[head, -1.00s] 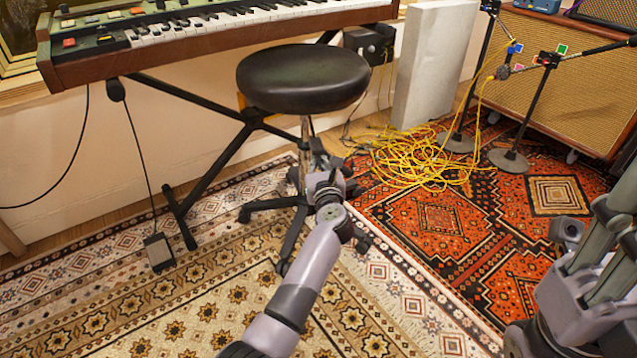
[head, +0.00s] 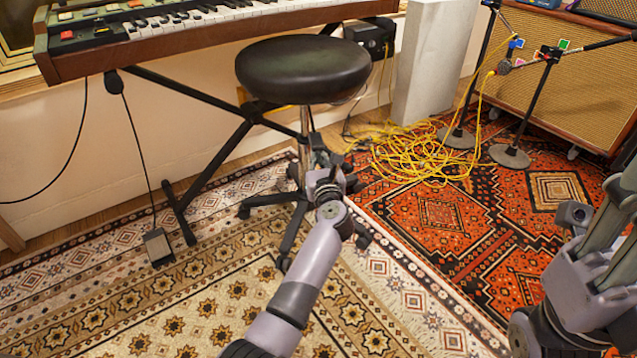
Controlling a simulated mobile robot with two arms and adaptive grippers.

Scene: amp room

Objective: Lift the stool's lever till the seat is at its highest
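The stool has a round black seat (head: 303,72) on a silver post (head: 305,125) and a dark base with several legs (head: 257,200). It stands upright in front of the keyboard. My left gripper (head: 322,160) is below the seat, beside the post on its right side, seen from behind. My own wrist hides its fingertips, and I cannot tell whether they touch the lever. The lever itself cannot be made out. My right gripper (head: 600,235) is at the right edge, partly cut off, away from the stool; its opening is unclear.
A keyboard (head: 200,30) on a black crossed stand (head: 215,165) is behind and left of the stool. A foot pedal (head: 158,246) lies on the patterned rug. Yellow cables (head: 425,150), microphone stands (head: 510,155) and an amplifier (head: 560,75) are to the right.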

